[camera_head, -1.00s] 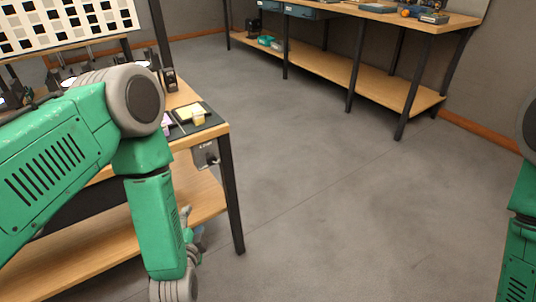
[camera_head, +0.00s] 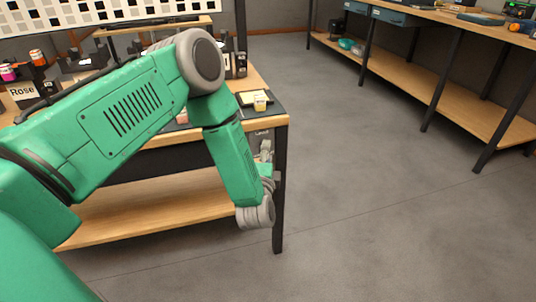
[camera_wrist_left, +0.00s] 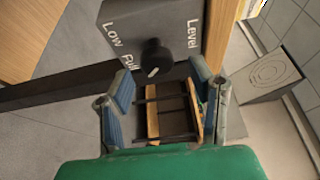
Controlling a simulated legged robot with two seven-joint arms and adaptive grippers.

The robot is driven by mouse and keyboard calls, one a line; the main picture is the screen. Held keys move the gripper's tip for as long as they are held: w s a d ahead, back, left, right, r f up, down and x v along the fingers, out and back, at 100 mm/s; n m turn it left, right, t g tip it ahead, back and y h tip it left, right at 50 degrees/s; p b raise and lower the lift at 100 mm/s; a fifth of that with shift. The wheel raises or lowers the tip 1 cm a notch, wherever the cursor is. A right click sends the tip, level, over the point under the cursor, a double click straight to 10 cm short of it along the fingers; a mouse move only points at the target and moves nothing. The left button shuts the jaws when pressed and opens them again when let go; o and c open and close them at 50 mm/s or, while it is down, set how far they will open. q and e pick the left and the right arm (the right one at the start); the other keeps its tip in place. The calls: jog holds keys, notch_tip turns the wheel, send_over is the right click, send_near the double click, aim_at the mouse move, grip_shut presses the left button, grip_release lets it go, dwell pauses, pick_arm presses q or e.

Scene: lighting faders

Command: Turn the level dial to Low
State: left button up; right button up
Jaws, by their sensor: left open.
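The level dial (camera_wrist_left: 153,57) is a black knob on a dark grey box (camera_wrist_left: 165,22) in the left wrist view. "Low", "Full" and "Level" are printed around it. A pale mark shows on the knob's lower side, nearer "Full" than "Low"; its exact setting is hard to read. My left gripper (camera_wrist_left: 163,88) is open and empty, its two fingers apart just below the knob in that view. In the head view the box (camera_head: 256,138) is on the workbench's front right corner, partly covered by my left gripper (camera_head: 266,166). My right gripper is out of view.
The workbench (camera_head: 150,214) has a lower shelf and a black leg (camera_head: 279,200) close to my left wrist. A yellow notepad (camera_head: 252,98) lies on top. A second bench (camera_head: 420,85) stands at the back right. The grey floor between is clear.

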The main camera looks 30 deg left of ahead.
pick_arm(q)
jog(key=shift+w+a+f, duration=0.2)
jog(key=shift+w+a, duration=0.6)
jog(key=shift+a, duration=0.05)
jog(key=shift+w+a, duration=0.2)
jog(key=shift+a, duration=0.15)
jog(key=shift+d, duration=0.3)
jog(key=shift+d+r, duration=0.1)
jog(key=shift+d, duration=0.05)
jog(key=c, duration=0.5)
jog(key=shift+d, duration=0.1)
grip_shut()
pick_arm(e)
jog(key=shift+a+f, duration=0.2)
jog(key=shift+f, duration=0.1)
pick_arm(q)
jog(key=shift+a, duration=0.25)
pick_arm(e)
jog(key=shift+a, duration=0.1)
